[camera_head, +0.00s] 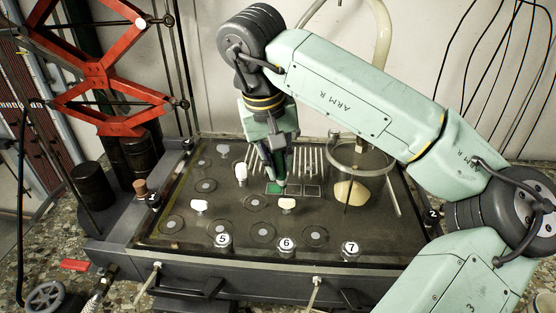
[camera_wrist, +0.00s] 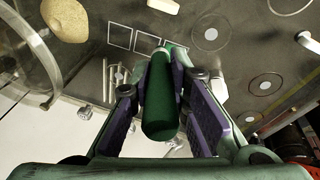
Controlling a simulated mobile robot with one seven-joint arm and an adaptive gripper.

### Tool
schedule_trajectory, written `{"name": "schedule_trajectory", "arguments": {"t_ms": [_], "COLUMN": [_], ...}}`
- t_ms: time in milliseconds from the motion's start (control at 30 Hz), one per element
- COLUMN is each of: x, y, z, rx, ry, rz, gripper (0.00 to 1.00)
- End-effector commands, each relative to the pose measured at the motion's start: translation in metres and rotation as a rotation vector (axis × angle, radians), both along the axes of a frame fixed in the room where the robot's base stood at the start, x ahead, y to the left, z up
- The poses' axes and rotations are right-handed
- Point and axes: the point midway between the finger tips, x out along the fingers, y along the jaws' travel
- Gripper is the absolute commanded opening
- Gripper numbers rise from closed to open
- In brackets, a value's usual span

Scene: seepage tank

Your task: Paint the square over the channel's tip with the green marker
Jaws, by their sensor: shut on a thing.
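My gripper (camera_head: 271,157) is shut on the green marker (camera_wrist: 162,105), which points down at the tank floor. In the head view the marker's lower end is at a row of three small outlined squares. The left square (camera_head: 272,189) is filled green; the middle square (camera_head: 294,191) and right square (camera_head: 312,191) look dark inside. I cannot tell whether the tip touches the floor. In the wrist view two empty square outlines (camera_wrist: 120,38) show beside the marker, which hides the area behind it. Several pale strips (camera_head: 308,160) run behind the squares; I cannot tell which is the channel.
Several ringed discs (camera_head: 262,233), white-topped pegs (camera_head: 240,173) and numbered knobs (camera_head: 286,243) crowd the left and front. The tank's rim (camera_head: 270,259) bounds the floor.

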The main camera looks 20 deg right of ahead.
Motion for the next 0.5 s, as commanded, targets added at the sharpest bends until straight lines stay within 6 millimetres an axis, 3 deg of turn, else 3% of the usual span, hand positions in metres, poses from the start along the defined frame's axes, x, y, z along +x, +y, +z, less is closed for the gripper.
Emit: {"name": "schedule_trajectory", "arguments": {"t_ms": [500], "x": [0.0079], "y": [0.0081], "z": [0.0004], "rx": [0.0], "ry": [0.0], "rz": [0.001], "gripper": [0.0]}}
